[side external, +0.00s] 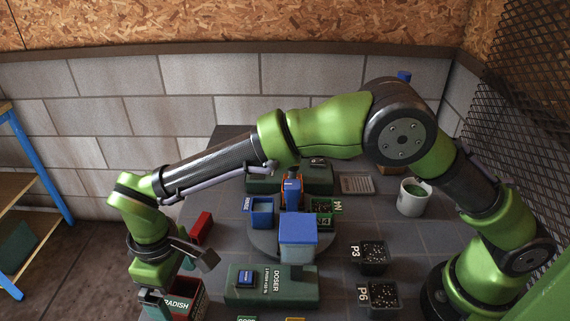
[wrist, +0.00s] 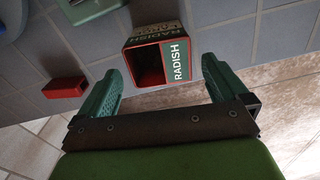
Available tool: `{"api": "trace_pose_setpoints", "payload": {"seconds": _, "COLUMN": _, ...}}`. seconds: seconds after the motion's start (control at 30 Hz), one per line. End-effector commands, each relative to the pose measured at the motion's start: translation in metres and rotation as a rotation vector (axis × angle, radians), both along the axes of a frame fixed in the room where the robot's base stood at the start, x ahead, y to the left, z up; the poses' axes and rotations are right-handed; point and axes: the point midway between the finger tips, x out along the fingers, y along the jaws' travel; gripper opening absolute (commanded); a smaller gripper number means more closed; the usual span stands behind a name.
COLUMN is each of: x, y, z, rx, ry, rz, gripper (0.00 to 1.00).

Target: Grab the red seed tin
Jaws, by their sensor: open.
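The red seed tin (side external: 184,301) has an open top, a dark inside and a RADISH label. It stands near the table's left front in the side view, partly hidden by my gripper. In the wrist view the tin (wrist: 178,62) is upper centre, with its open mouth and white-lettered label showing. My gripper (wrist: 162,66) is open, with one green finger on each side of the tin's near part in the picture. No contact shows, and I cannot tell how deep the fingers reach. In the side view my gripper (side external: 157,303) is at the tin's left.
A plain red block (side external: 201,229) lies behind the tin; it also shows in the wrist view (wrist: 65,88). A green doser box (side external: 270,287) is right of the tin. A turntable (side external: 262,240) carries a blue-topped box (side external: 298,227) and small bins. Pots P3 (side external: 370,257) and P6 (side external: 379,298) are farther right.

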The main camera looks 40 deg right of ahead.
Motion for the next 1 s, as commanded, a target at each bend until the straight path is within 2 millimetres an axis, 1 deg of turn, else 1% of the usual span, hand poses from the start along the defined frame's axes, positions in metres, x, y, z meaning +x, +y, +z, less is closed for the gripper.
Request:
{"api": "trace_pose_setpoints", "payload": {"seconds": 0.17, "x": -0.001, "y": -0.001, "z": -0.013, "rx": -0.002, "ry": 0.002, "rz": 0.0, "gripper": 1.0}}
{"api": "trace_pose_setpoints", "payload": {"seconds": 0.4, "x": -0.004, "y": -0.003, "z": -0.049, "rx": -0.002, "ry": 0.002, "rz": 0.0, "gripper": 1.0}}
{"api": "trace_pose_setpoints", "payload": {"seconds": 0.53, "x": -0.003, "y": -0.002, "z": -0.056, "rx": -0.001, "ry": 0.001, "rz": 0.0, "gripper": 1.0}}
{"api": "trace_pose_setpoints", "payload": {"seconds": 0.73, "x": -0.003, "y": -0.002, "z": -0.056, "rx": 0.0, "ry": 0.0, "rz": 0.0, "gripper": 1.0}}
{"api": "trace_pose_setpoints", "payload": {"seconds": 0.77, "x": -0.003, "y": -0.002, "z": -0.056, "rx": 0.0, "ry": 0.0, "rz": 0.0, "gripper": 0.97}}
{"api": "trace_pose_setpoints", "payload": {"seconds": 1.0, "x": -0.003, "y": -0.002, "z": -0.055, "rx": 0.0, "ry": 0.0, "rz": 0.0, "gripper": 0.6}}
